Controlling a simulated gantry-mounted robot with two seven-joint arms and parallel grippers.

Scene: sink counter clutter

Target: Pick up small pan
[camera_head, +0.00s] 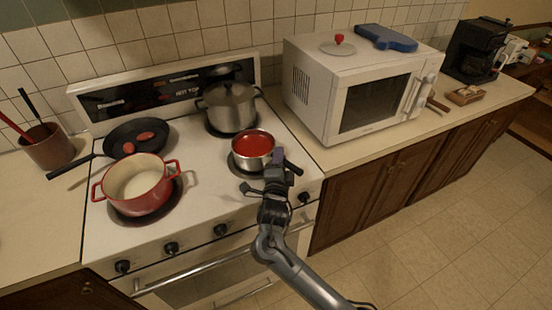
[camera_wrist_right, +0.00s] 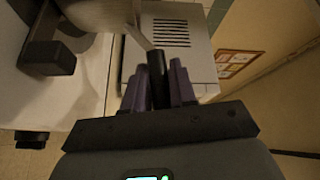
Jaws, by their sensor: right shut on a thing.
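The small pan (camera_head: 254,148) is a silver saucepan with red contents, level at the front right burner of the stove. Its dark handle points right and toward the front. My right gripper (camera_head: 277,165) is at that handle, right of the pan body. In the right wrist view the dark handle (camera_wrist_right: 157,66) sits between the two purple-grey fingers of my gripper (camera_wrist_right: 158,85), which are shut on it. The pan body shows at the top of that view, partly cut off. I cannot tell whether the pan touches the burner. My left gripper is not in view.
A red pot (camera_head: 136,183) stands front left. A black frying pan (camera_head: 134,139) and a tall steel pot (camera_head: 230,108) stand on the back burners. A white microwave (camera_head: 320,95) stands on the counter to the right. Stove knobs (camera_head: 221,230) line the front edge.

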